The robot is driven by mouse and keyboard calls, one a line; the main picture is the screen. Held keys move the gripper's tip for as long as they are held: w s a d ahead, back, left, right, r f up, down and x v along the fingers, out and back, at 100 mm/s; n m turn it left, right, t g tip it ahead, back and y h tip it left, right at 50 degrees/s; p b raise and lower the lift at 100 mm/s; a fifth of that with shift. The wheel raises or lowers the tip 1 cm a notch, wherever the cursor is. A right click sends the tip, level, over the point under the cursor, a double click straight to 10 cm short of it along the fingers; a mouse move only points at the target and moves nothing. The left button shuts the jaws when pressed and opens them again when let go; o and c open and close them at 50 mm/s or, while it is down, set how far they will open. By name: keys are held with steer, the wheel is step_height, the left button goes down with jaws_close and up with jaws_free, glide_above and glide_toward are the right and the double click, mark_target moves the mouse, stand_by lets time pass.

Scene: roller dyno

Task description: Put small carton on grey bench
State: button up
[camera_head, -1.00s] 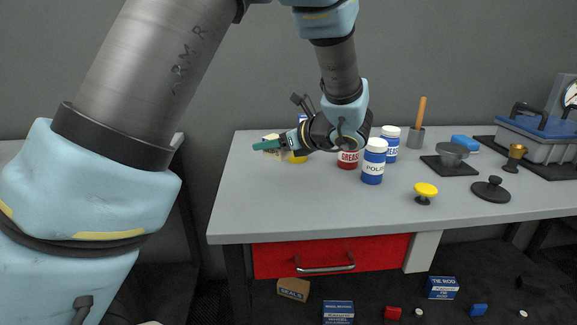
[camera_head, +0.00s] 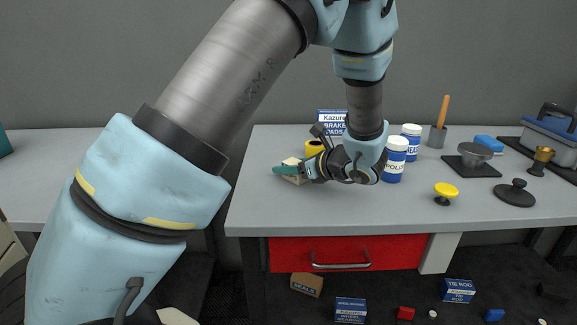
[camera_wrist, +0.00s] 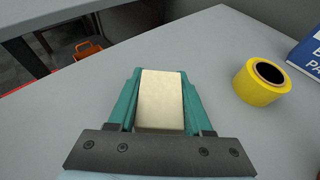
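The small carton is a cream block with a tan side (camera_head: 294,177). In the wrist view its pale top (camera_wrist: 160,100) sits between my gripper's two teal fingers. My gripper (camera_head: 291,170) is shut on it, one finger along each long side. The carton is over the left part of the grey bench (camera_head: 320,212), low and close to its top. I cannot tell for sure whether its underside touches the bench. Part of it is hidden behind the finger in the head view.
A yellow tape roll (camera_wrist: 262,82) and a blue-and-white box (camera_head: 331,122) stand behind the carton. A blue-and-white bottle (camera_head: 395,160) is to the right, near a yellow knob (camera_head: 445,191). Another grey surface (camera_head: 60,165) lies at left. The bench's front left is clear.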

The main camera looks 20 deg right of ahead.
steer(key=o, duration=0.4)
steer(key=shift+o, duration=0.2)
steer(key=shift+r, duration=0.1)
steer(key=shift+r, duration=0.2)
steer(key=v, duration=1.2)
steer(key=shift+b, duration=0.4)
